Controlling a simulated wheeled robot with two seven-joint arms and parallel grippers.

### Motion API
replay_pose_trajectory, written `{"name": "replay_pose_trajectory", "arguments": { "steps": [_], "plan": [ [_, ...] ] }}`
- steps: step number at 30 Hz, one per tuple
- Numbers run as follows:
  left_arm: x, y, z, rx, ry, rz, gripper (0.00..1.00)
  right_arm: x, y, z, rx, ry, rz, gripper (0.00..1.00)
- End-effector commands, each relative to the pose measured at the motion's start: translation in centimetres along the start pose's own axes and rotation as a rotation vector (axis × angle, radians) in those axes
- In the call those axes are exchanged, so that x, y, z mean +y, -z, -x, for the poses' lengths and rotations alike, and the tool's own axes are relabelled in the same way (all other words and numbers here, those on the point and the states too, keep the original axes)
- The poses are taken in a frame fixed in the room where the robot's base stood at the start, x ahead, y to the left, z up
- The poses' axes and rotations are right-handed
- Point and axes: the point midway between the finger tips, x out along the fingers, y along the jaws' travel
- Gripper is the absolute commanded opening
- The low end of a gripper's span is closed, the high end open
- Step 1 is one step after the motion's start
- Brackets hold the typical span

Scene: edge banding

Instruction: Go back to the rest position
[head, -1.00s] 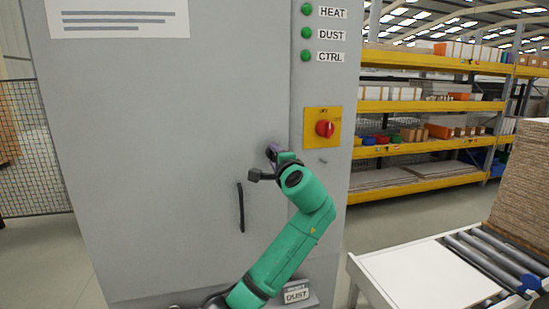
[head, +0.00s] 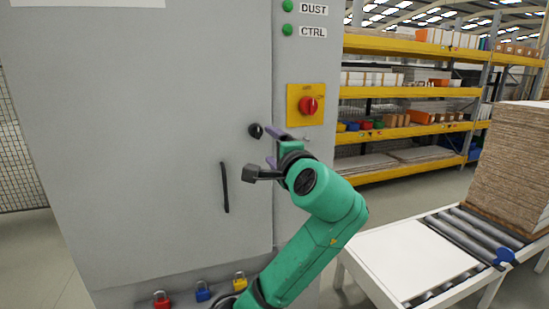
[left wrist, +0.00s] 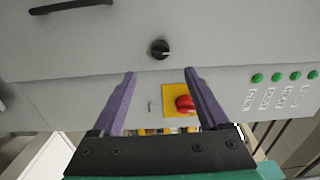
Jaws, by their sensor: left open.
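My left gripper (head: 272,147) is in front of the grey cabinet (head: 130,130), close to a round black knob (head: 255,130) on its door. In the left wrist view its two purple fingers (left wrist: 160,98) are spread apart with nothing between them. The black knob (left wrist: 159,49) shows beyond the fingertips, apart from them. The red rotary switch (head: 308,105) on its yellow plate is to the right of the gripper; it also shows in the left wrist view (left wrist: 185,104), partly behind the right finger. My right gripper does not show.
A black door handle (head: 225,188) is on the cabinet. Red, blue and yellow padlocks (head: 203,291) are at its foot. A roller conveyor (head: 470,235) with a white panel (head: 415,258) and a board stack (head: 510,165) stand to the right. Yellow shelving (head: 400,135) is behind.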

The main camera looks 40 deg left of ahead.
Motion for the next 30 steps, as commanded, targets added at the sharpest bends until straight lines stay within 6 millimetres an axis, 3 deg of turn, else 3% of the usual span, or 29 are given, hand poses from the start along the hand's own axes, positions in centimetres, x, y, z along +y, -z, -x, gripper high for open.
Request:
{"name": "replay_pose_trajectory", "arguments": {
  "steps": [3, 6, 19, 22, 23, 26, 29, 30],
  "plan": [
    [0.1, 0.0, 1.7, 0.002, 0.0, 0.001, 0.77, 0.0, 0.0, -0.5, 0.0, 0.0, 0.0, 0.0],
    [0.0, -0.1, 2.1, -0.001, 0.0, 0.001, 0.77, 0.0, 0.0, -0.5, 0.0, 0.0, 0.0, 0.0],
    [-0.1, 0.0, 2.1, -0.001, 0.0, 0.0, 0.77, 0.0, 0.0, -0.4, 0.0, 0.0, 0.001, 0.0],
    [0.7, 0.6, 1.6, 0.01, -0.009, -0.014, 0.77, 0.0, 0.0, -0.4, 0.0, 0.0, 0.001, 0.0],
    [1.5, 1.2, 1.3, 0.02, -0.019, -0.026, 0.77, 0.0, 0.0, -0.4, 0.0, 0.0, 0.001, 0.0],
    [6.3, 4.4, -0.8, 0.084, -0.08, -0.083, 0.77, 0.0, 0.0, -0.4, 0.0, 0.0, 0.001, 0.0],
    [14.6, 8.0, -2.9, 0.176, -0.191, -0.14, 0.77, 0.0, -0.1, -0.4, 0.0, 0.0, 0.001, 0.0],
    [18.2, 9.1, -3.5, 0.211, -0.243, -0.154, 0.77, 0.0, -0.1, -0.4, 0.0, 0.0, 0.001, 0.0]
  ]
}}
